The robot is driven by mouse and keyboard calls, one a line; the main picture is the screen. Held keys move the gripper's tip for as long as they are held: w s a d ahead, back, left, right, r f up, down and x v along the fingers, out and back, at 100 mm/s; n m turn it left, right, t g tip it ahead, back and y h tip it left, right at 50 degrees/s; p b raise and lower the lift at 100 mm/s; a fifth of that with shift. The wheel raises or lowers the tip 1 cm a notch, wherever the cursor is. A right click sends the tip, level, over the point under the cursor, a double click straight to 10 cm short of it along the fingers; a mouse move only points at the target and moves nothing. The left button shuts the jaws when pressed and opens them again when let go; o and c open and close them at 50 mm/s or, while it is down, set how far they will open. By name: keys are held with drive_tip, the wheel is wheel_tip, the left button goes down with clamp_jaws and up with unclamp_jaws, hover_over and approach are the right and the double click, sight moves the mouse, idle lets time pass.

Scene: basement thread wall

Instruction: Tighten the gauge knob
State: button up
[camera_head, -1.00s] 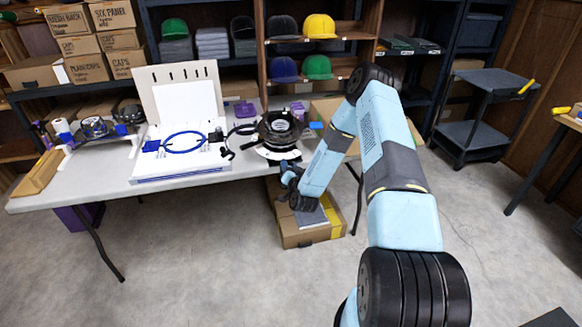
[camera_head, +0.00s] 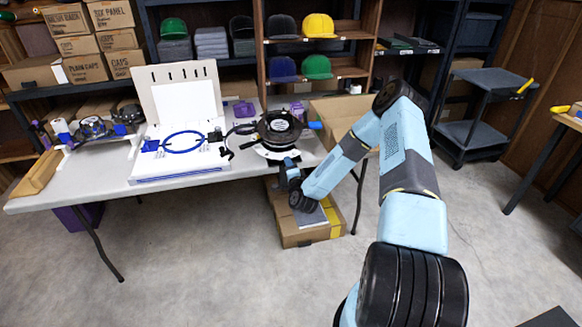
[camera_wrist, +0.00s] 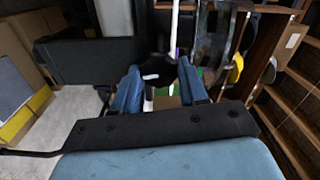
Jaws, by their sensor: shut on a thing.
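The black round gauge (camera_head: 280,128) sits at the right end of the grey table, with a pale label on its top face. My gripper (camera_head: 288,163) is at the table's front edge, just below and in front of the gauge. In the wrist view my gripper's two blue fingers (camera_wrist: 157,78) are closed on a dark knob (camera_wrist: 154,67) with a short white mark on it. The knob's lower part is hidden between the fingers. In the head view the knob cannot be made out behind my wrist.
A cardboard box (camera_head: 298,237) stands on the floor below my gripper. A grey cart (camera_head: 475,130) stands at the right. The floor in front is clear.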

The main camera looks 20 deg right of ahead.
drive_tip(key=shift+m, duration=0.6)
drive_tip(key=o, duration=1.1)
drive_tip(key=shift+c, duration=0.2)
drive_tip(key=s, duration=1.3)
drive_tip(key=shift+s, duration=0.4)
drive_tip(key=shift+w, duration=0.1)
